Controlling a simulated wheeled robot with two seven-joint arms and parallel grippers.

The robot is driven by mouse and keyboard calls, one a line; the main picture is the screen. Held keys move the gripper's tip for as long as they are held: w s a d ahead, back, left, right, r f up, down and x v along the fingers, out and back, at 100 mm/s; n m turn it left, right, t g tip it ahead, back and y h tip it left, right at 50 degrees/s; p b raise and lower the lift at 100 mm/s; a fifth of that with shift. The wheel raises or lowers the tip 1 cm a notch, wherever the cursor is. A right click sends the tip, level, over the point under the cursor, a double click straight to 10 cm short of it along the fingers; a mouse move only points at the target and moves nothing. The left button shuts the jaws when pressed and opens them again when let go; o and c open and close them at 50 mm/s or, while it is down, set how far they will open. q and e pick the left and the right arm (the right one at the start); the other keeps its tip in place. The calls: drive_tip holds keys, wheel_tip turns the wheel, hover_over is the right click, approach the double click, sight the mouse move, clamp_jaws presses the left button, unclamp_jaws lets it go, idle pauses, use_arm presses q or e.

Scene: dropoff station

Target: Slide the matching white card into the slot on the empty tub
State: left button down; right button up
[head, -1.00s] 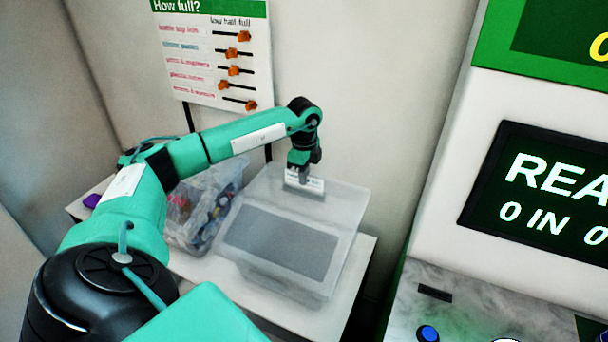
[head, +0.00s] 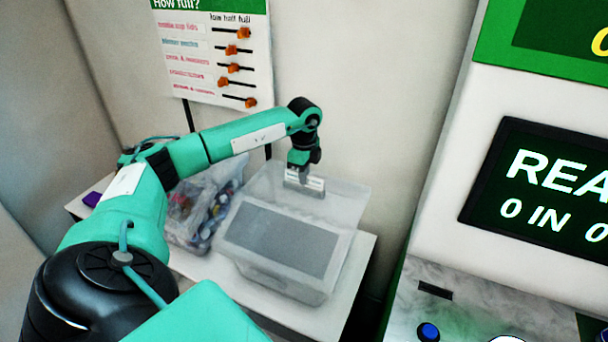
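The empty tub (head: 272,280) is clear plastic with a grey panel inside and stands on the white table. My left gripper (head: 304,181) points down at the tub's back edge. A small white card (head: 313,185) with dark marks shows at its fingertips, and the fingers look closed on it. The card is upright against the tub's back rim; I cannot tell whether it is in a slot. The slot itself is not visible. My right gripper is not in view.
A purple item (head: 92,199) lies at the table's left end. A chart (head: 215,50) hangs on the wall behind. A machine with a dark screen (head: 545,190) stands at right.

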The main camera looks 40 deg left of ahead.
use_arm(q)
drive_tip(key=shift+f, duration=0.3)
drive_tip(key=c, duration=1.6)
unclamp_jaws()
drive_tip(key=shift+o, duration=0.2)
drive_tip(key=shift+r+b, duration=0.35)
wheel_tip(320, 180, up, 13)
drive_tip(key=b, duration=0.4)
